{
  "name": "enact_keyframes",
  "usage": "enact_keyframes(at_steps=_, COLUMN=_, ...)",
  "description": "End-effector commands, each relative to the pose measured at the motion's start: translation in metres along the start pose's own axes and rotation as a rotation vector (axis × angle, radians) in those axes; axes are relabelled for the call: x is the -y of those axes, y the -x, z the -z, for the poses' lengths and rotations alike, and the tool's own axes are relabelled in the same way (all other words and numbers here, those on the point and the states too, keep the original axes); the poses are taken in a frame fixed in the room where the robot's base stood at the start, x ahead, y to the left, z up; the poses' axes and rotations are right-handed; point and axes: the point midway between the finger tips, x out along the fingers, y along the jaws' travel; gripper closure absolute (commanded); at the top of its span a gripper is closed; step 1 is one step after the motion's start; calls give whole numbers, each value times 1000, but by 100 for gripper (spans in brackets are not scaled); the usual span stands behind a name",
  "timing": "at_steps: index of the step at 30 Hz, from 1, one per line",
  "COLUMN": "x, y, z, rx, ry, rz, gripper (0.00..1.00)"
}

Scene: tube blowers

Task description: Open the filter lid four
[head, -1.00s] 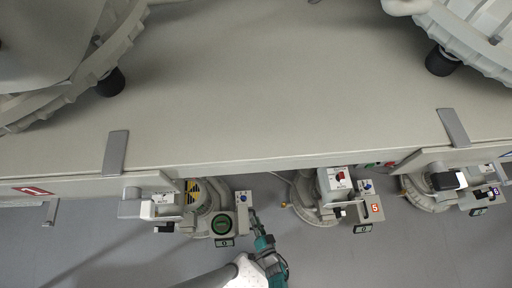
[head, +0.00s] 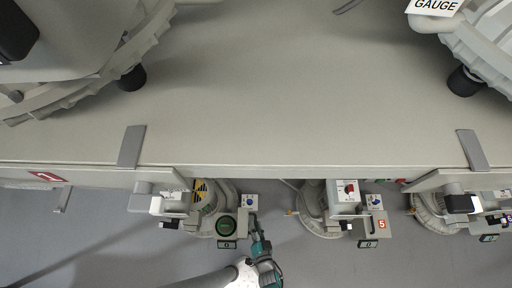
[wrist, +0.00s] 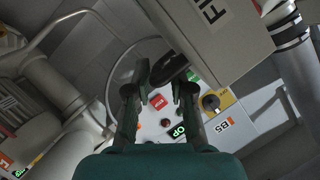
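A grey box (wrist: 210,35) fills the upper right of the wrist view. Its lettering starts with "FI"; the rest is cut off, and I see no number four. A black curved handle (wrist: 169,67) sticks out beside it, near my fingertips. My gripper (wrist: 158,90) is open with its two fingers apart and seems to hold nothing; I cannot tell whether a finger touches the handle.
A white panel (wrist: 215,135) with a black knob, red parts and a green display lies beyond my fingers. A pale pipe (wrist: 75,95) is on the left. In the head view, the unit marked 5 (head: 345,197) stands to the right, and a long beige cabinet top (head: 290,100) lies above.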

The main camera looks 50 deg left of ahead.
Motion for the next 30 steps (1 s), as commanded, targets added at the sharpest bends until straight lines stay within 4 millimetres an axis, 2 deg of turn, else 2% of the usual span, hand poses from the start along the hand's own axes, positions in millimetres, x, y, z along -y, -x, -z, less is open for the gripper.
enact_keyframes(at_steps=14, x=-1, y=4, z=1, rx=-3, ry=-2, rz=-1, gripper=77)
enact_keyframes(at_steps=19, x=-1, y=22, z=0, rx=-3, ry=-2, rz=-1, gripper=77)
enact_keyframes(at_steps=30, x=-2, y=79, z=1, rx=-6, ry=-3, rz=-4, gripper=77)
